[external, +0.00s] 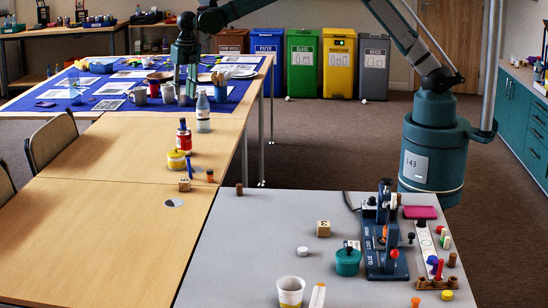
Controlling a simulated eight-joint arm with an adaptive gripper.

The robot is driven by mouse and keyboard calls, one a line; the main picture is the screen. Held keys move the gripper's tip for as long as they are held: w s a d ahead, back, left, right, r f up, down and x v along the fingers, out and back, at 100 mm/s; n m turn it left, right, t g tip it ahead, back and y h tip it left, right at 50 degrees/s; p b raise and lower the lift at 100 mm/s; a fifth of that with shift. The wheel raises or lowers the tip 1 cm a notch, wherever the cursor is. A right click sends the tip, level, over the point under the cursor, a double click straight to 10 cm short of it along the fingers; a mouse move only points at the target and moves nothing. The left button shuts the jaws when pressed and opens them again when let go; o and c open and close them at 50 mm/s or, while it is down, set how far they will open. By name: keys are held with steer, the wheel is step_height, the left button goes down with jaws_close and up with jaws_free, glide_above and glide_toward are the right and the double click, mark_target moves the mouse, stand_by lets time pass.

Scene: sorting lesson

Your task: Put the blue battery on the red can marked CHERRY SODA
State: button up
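A red can (184,138) with a pale band stands on the wooden table, left of a clear bottle. Its lettering is too small to read. A small dark part shows at its top; I cannot tell what it is. A slim blue upright piece (189,168) stands nearer the camera, beside a yellow and red tin (176,160); it may be the blue battery, but I cannot be sure. My gripper (185,96) points down over the far blue-covered table, behind the red can and apart from it. Its fingers are too small to tell whether they are open or hold anything.
The clear bottle (203,112) stands close to the red can. Mugs, plates and papers crowd the blue-covered table (40,88). The left wooden table (90,225) is mostly clear.

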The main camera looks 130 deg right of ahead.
steer(key=w+a+r+m+t, duration=0.1)
steer(key=a+r+m, duration=0.1)
steer(key=a+r, duration=0.6)
steer(key=w+a+r+m, duration=0.15)
steer(key=a+r, duration=0.25)
steer(key=a, duration=0.8)
steer(key=s+a+r+m+t, duration=0.1)
steer(key=s+a+r+m, duration=0.2)
steer(key=a, duration=0.7)
steer(key=s+a+r+m+t, duration=0.1)
steer(key=s+a+r, duration=0.3)
steer(key=a, duration=0.6)
steer(key=s+a+r+m+t, duration=0.1)
steer(key=s+a+r+m, duration=0.3)
steer(key=a, duration=0.6)
steer(key=s+a+f+m+t+y, duration=0.1)
steer(key=s+a+f+m, duration=0.2)
steer(key=s+a, duration=0.8)
steer(key=s+a+f+m+t, duration=0.2)
steer(key=s+a+f, duration=0.4)
steer(key=s+a, duration=0.5)
steer(key=shift+f+m+y, duration=0.2)
steer(key=shift+m+y, duration=0.2)
steer(key=shift+m, duration=0.35)
steer(key=shift+s, duration=0.1)
